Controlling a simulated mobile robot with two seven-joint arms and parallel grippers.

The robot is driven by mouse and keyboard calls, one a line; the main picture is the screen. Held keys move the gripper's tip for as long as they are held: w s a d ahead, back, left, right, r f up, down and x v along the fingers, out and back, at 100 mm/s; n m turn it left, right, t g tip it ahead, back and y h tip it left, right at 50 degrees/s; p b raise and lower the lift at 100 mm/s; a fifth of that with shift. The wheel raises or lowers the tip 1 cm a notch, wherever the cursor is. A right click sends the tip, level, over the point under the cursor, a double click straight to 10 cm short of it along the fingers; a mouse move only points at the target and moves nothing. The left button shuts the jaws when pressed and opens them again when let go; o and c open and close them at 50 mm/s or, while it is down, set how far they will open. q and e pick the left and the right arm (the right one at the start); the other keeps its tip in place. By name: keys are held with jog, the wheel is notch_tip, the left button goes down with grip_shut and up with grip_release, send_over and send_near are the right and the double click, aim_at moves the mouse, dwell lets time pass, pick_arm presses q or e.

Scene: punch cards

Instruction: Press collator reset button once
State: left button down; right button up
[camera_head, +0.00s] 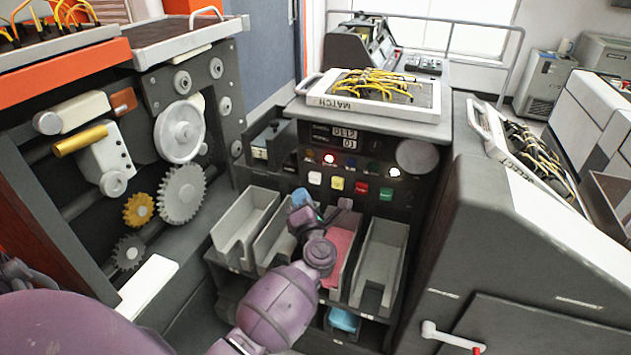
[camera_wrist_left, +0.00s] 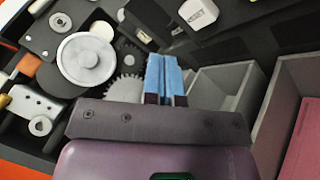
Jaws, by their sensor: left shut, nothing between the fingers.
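In the left wrist view, the shut fingers (camera_wrist_left: 165,65) are below and left of the white button (camera_wrist_left: 198,12), with a visible gap. My right gripper is not in view.
Open grey card bins (camera_head: 245,225) lie below the panel; one holds pink cards (camera_head: 342,248). A board with yellow wires (camera_head: 375,90) sits on top. Gears (camera_head: 182,193) are at left, and another grey machine (camera_head: 500,220) stands close at right.

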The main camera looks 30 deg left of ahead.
aim_at(315, 178)
pick_arm(q)
jog(key=w, duration=0.3)
jog(key=shift+a+b, duration=0.35)
jog(key=shift+a, duration=0.05)
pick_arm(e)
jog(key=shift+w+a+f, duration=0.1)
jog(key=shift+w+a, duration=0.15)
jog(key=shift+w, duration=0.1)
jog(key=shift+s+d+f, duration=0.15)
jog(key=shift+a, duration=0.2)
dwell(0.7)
pick_arm(q)
jog(key=shift+w, duration=0.2)
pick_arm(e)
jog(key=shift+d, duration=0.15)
pick_arm(q)
jog(key=shift+w, duration=0.25)
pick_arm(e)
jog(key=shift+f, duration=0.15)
pick_arm(q)
jog(key=shift+w+a, duration=0.1)
jog(key=shift+w, duration=0.05)
dwell(0.5)
